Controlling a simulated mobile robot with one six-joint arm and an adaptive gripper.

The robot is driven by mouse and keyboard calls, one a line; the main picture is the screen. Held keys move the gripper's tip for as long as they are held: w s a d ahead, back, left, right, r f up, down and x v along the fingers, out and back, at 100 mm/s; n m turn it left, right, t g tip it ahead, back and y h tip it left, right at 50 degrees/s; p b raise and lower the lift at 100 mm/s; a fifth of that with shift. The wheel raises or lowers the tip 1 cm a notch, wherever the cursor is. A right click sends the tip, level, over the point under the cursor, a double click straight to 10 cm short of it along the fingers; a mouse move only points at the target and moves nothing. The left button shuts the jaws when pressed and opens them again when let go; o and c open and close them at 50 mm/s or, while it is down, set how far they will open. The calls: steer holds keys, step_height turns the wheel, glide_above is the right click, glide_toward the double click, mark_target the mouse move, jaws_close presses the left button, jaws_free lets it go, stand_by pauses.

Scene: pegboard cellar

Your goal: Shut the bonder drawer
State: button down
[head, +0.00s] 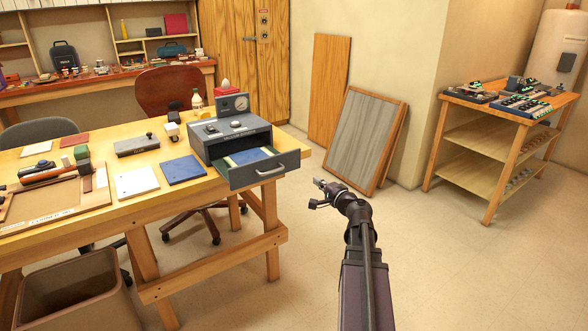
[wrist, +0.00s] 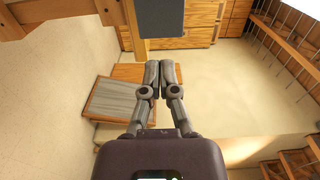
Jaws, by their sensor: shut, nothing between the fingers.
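The bonder (head: 230,128) is a grey box with a round gauge on top, standing on the near right corner of the wooden workbench. Its drawer (head: 266,173) is pulled out toward the bench's right end, with a pale handle on the dark front and blue and pale items inside. My gripper (head: 319,188) is to the right of the drawer front, apart from it, and empty. In the wrist view my gripper (wrist: 152,78) has its fingers together. A dark grey panel (wrist: 165,18), probably the drawer, shows beyond the fingertips at the top; its handle cannot be made out there.
The workbench (head: 110,212) also holds a blue pad (head: 185,169), a white pad (head: 137,182) and a grey case (head: 138,145). A framed panel (head: 363,138) leans on the wall behind my gripper. A shelved table (head: 488,153) stands at right. Floor around my arm is clear.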

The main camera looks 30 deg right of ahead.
mark_target(290, 162)
steer(key=shift+w, duration=0.1)
steer(key=w, duration=1.4)
steer(key=shift+a, duration=0.35)
steer(key=w, duration=2)
steer(key=shift+w+a, duration=0.3)
steer(key=shift+a, duration=0.05)
steer(key=shift+w+r, duration=0.1)
steer(key=shift+w, duration=0.3)
steer(key=shift+s, duration=0.75)
steer(key=s, duration=1.3)
steer(key=shift+s+d, duration=0.2)
